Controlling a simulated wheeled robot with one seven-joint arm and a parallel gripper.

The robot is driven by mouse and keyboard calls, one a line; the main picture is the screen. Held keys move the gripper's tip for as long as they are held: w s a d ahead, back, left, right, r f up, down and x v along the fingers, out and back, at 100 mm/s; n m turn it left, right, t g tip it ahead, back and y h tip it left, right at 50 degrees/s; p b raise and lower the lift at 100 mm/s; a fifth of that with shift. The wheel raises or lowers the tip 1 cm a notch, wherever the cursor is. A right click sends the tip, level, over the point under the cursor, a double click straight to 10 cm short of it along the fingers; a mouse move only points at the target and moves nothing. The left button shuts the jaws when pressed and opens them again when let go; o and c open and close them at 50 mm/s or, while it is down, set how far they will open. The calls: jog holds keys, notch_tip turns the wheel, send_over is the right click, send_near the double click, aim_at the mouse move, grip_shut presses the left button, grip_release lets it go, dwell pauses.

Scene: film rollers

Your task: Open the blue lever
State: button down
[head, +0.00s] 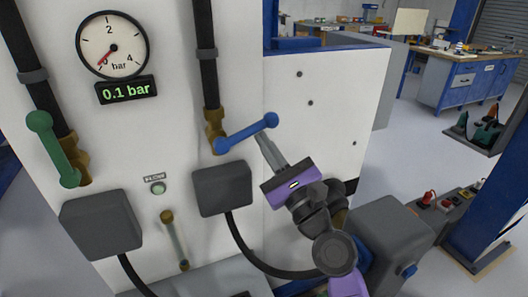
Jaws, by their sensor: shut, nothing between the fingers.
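The blue lever (246,132) is on the brass valve (214,128) of the right-hand black pipe. It slants from its pivot at lower left up to a round knob at the right. My gripper (262,138) is shut and empty, with its fingertips at the lever near the knob end, just below it in the picture. I cannot tell whether the fingertips touch the lever. The fingers point up and left, and my purple-banded wrist is below and to the right.
A green lever (53,150) is on the left pipe. A gauge (112,46) reads near zero, and its display (126,90) shows 0.1 bar. Dark boxes (222,188) with cables sit below the valves. A grey motor-like block (388,232) is at lower right. Workbenches (462,80) stand far back.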

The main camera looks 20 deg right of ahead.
aim_at(260, 126)
notch_tip(260, 126, up, 4)
jog(key=n+y+p, duration=0.1)
jog(key=n, duration=0.1)
jog(key=n+g+y+p, duration=0.1)
jog(key=n, duration=0.2)
jog(key=shift+a+f+n, duration=0.15)
jog(key=shift+f+n, duration=0.05)
jog(key=shift+n, duration=0.1)
jog(key=a+r+n+g+y+p, duration=0.1)
jog(key=a+r+n+g+p, duration=0.3)
jog(key=n+p, duration=0.6)
jog(key=shift+a+r+g+y+p, duration=0.3)
jog(key=shift+a+r+y+p, duration=0.1)
jog(key=shift+a+r+p, duration=0.15)
jog(key=shift+a, duration=0.2)
